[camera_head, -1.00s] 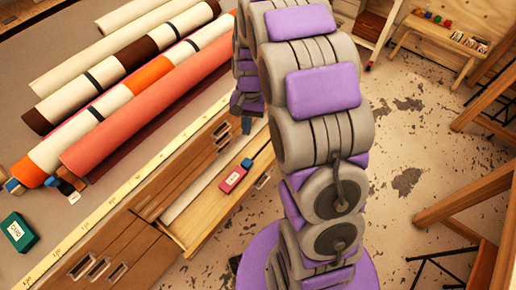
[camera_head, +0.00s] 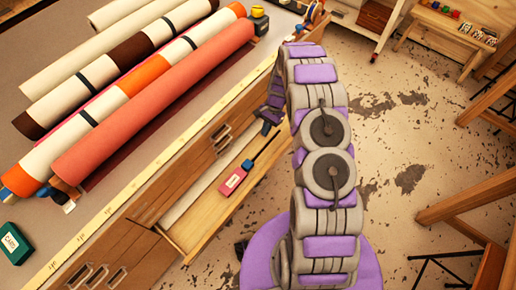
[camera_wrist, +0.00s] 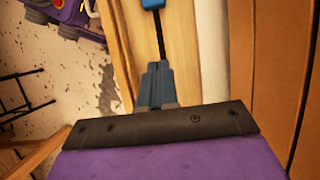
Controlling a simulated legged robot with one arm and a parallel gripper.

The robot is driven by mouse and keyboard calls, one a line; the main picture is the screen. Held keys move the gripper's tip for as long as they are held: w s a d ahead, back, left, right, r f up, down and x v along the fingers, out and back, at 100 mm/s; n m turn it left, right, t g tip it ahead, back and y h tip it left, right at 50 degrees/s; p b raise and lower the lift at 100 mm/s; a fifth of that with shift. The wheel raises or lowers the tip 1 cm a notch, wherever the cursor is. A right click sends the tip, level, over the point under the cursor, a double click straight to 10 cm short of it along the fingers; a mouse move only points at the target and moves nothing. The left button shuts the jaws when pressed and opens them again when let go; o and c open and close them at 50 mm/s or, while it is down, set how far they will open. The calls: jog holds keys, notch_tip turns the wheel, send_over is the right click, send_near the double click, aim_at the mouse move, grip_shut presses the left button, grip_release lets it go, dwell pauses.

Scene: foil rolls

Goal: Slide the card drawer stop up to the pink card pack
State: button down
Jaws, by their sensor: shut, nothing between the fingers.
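The pink card pack (camera_head: 234,181) lies in the open wooden drawer in the head view. The small blue drawer stop (camera_head: 247,164) sits at the pack's upper right end, very close to it; I cannot tell whether they touch. A thin dark strip runs from the stop toward my gripper (camera_head: 266,128). In the wrist view the stop (camera_wrist: 152,4) is cut by the top edge, and my gripper (camera_wrist: 157,66) points along the dark strip toward it, apart from it. My fingers are shut and empty. The pack is out of the wrist view.
The bench (camera_head: 35,105) carries several fabric and foil rolls, including a salmon roll (camera_head: 150,105), and a green card box (camera_head: 15,243). A yellow measuring strip runs along its front edge. The drawer wall (camera_head: 195,235) borders the pack. Open floor (camera_head: 400,130) lies to the right.

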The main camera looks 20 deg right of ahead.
aim_at(247, 165)
jog(key=b+x, duration=0.2)
jog(key=x, duration=0.7)
jog(key=shift+s+a+f, duration=0.1)
jog(key=shift+a+f, duration=0.1)
jog(key=shift+f, duration=0.15)
jog(key=shift+s+a+f+b, duration=0.2)
jog(key=shift+s+a+b, duration=0.2)
jog(key=shift+s+a, duration=0.75)
jog(key=shift+a, duration=0.6)
jog(key=shift+s+r, duration=0.1)
jog(key=shift+s+a+p, duration=0.3)
jog(key=shift+a+p, duration=0.1)
jog(key=shift+p, duration=0.2)
jog(key=shift+s+a, duration=0.1)
